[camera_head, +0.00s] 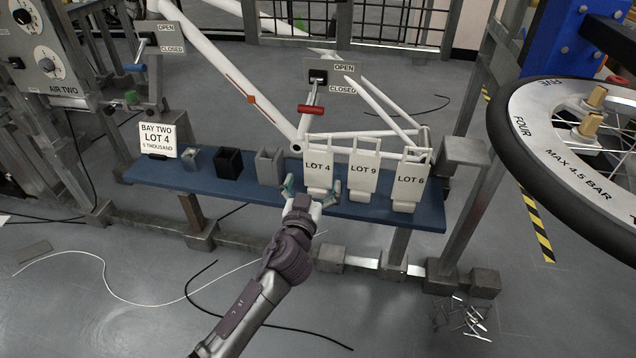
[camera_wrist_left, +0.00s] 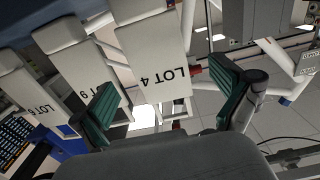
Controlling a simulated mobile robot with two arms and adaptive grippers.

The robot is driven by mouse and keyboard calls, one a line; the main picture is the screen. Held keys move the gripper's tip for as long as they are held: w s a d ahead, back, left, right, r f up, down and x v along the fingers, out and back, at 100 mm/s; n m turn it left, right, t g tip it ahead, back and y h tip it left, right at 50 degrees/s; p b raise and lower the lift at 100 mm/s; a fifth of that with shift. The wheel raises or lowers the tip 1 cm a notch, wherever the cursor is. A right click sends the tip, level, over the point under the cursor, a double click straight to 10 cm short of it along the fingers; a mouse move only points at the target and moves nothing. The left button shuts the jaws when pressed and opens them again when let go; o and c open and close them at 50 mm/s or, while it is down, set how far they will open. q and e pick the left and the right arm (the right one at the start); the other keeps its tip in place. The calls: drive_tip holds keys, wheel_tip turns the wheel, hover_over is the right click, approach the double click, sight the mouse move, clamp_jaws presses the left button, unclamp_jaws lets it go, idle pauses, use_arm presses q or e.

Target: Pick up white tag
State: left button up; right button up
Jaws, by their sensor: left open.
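Three white tags stand in a row at the right part of the blue shelf (camera_head: 230,188): LOT 4 (camera_head: 318,170), LOT 9 (camera_head: 362,172) and LOT 6 (camera_head: 409,180). My left gripper (camera_head: 312,188) is open in front of the LOT 4 tag, its fingers to either side of the tag's lower part. In the left wrist view the LOT 4 tag (camera_wrist_left: 155,55) appears upside down between the open green fingers (camera_wrist_left: 168,95), with no clear grip on it. The LOT 9 tag (camera_wrist_left: 80,75) is close beside. My right gripper is not in view.
A white BAY TWO LOT 4 card (camera_head: 158,140) stands at the shelf's left end. A red-handled valve (camera_head: 311,109) hangs above; a large wheel (camera_head: 520,150) is at right.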

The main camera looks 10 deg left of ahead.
sight(318, 171)
use_arm(q)
drive_tip(key=w, duration=0.4)
drive_tip(key=shift+w, duration=0.35)
drive_tip(key=shift+c, duration=0.2)
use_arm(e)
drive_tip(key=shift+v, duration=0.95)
use_arm(q)
drive_tip(key=shift+c, duration=1.2)
drive_tip(key=c, duration=1.1)
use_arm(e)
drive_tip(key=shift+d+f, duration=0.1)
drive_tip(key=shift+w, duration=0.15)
